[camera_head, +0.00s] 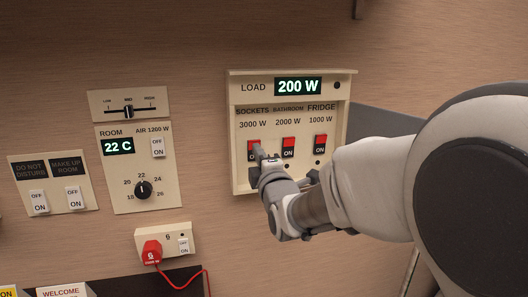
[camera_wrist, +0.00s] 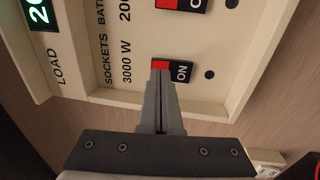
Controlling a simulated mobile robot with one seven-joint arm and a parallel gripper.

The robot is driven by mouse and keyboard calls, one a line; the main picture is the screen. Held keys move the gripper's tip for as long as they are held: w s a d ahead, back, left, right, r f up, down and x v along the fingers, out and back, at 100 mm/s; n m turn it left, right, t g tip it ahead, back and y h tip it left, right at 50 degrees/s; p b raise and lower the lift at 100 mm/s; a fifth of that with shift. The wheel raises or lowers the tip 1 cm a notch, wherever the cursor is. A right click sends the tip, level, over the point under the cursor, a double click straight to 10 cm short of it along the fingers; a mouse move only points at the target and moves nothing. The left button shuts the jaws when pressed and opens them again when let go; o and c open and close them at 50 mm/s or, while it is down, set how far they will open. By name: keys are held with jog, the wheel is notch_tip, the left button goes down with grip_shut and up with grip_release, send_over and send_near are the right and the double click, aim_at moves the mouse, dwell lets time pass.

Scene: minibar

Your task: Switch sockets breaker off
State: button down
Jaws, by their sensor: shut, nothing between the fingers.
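The sockets breaker (camera_head: 251,146) is the leftmost switch on the cream breaker panel (camera_head: 241,186), under "SOCKETS 3000 W". Its red upper part shows beside my fingers; its lower part is mostly hidden in the head view. In the wrist view the same breaker (camera_wrist: 183,72) shows its black "ON" half clear, and my fingertips cover some of its red half. My gripper (camera_head: 262,158) is shut and empty, with its tips at the breaker's red part in the wrist view (camera_wrist: 160,76). I cannot tell whether they touch it. The load display (camera_head: 298,86) reads 200 W.
The bathroom breaker (camera_head: 288,147) and fridge breaker (camera_head: 320,144) sit to the right, both showing "ON". A room thermostat panel (camera_head: 122,190) and a socket with a red plug (camera_head: 152,252) are to the left. The panel has a raised rim.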

jog(key=shift+w+a, duration=0.1)
jog(key=shift+w, duration=0.15)
jog(key=shift+w, duration=0.1)
jog(key=shift+r, duration=0.1)
dwell(0.3)
jog(key=shift+b, duration=0.3)
